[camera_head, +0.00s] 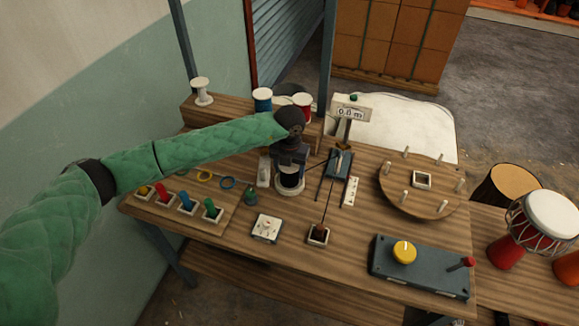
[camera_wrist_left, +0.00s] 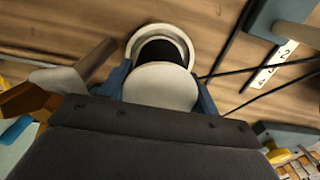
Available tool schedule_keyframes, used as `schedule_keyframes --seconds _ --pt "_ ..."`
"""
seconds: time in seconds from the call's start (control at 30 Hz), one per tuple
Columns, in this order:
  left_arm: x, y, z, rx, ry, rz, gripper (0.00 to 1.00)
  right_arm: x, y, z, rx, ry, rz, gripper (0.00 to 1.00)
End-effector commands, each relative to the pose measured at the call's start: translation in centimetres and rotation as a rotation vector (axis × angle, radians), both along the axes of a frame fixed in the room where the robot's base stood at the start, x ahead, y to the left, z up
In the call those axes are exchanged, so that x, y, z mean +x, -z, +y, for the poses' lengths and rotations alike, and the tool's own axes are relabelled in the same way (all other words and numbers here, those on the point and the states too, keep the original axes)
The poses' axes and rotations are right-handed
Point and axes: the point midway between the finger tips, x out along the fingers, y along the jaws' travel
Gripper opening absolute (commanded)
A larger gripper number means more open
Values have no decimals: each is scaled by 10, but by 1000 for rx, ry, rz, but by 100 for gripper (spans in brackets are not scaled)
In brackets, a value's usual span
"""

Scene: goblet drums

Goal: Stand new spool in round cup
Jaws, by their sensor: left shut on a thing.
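My left gripper (camera_head: 290,160) reaches over the middle of the bench and points down. It is shut on a dark-threaded spool (camera_head: 289,175) with pale flanges. In the left wrist view the spool (camera_wrist_left: 161,85) sits between the two blue fingers, its round pale end toward the camera. A pale round rim (camera_wrist_left: 134,42) shows around its far end, close to the bench top; I cannot tell whether it is the round cup or the lower flange. The gripper partly hides this spot in the head view. My right gripper is not in view.
A blue spool (camera_head: 262,100), a red spool (camera_head: 302,100) and a bare white spool (camera_head: 201,92) stand on the back shelf. A round pegged board (camera_head: 422,198) is at right, a control box (camera_head: 420,265) in front. Dark cords run right of the gripper.

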Motion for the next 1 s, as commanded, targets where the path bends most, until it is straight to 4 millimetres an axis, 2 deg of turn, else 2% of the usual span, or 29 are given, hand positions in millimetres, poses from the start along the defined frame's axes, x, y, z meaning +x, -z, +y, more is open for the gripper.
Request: schedule_keyframes --seconds 0.43,0.47,0.53,0.57,1.0 --pt "0 3 0 0 0 -1 35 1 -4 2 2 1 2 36" --pt "0 2 0 0 0 0 68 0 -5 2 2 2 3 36" --pt "0 2 0 0 0 0 81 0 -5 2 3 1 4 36" --pt "0 2 0 0 0 0 84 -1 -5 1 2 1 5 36" --pt "0 0 0 0 0 0 84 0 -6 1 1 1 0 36"
